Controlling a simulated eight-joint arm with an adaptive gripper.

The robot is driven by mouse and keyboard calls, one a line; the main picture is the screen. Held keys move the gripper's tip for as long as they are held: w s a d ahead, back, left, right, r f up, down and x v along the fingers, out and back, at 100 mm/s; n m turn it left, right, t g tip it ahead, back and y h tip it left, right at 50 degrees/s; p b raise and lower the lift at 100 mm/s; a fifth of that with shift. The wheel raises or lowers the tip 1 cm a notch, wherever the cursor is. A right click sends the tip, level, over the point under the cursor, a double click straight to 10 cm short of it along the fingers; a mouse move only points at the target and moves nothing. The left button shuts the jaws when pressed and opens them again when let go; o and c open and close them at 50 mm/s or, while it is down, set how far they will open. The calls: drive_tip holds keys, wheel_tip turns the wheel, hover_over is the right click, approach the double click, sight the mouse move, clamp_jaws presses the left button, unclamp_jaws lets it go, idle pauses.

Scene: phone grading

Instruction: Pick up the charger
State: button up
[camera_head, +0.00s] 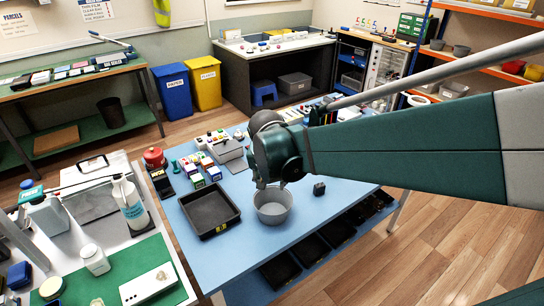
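A small dark block (319,188), which looks like the charger, sits on the blue table (345,215) right of a round grey bowl (272,212). My gripper (270,184) points down above the bowl's back rim, to the left of the block and apart from it. Its two fingertips look spread, with nothing visible between them. My arm reaches in from the right and covers part of the table's back right.
A black tray (209,226) stands left of the bowl. Small coloured boxes (193,172) and a grey box (228,150) stand behind it. A white bench with bottles (130,204) is at the left. The table right of the block is clear.

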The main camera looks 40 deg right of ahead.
drive_tip(key=w+d+f+m+g+h+p, duration=0.1)
drive_tip(key=w+d+f+m+g+p, duration=0.15)
drive_tip(key=d+m, duration=0.6)
drive_tip(key=m+g+p, duration=0.2)
drive_tip(key=p, duration=0.2)
hover_over(320, 188)
drive_tip(key=w+a, duration=0.2)
wheel_tip(320, 188, down, 6)
drive_tip(key=f, duration=0.1)
drive_tip(key=shift+s+d+r, duration=0.1)
drive_tip(key=shift+r, duration=0.15)
drive_tip(key=shift+f, duration=0.15)
drive_tip(key=shift+b+x, duration=0.35)
drive_tip(key=shift+x, duration=0.8)
drive_tip(key=shift+d, duration=0.1)
drive_tip(key=shift+b+x, duration=0.55)
drive_tip(key=shift+x, duration=2)
drive_tip(key=shift+d, duration=0.1)
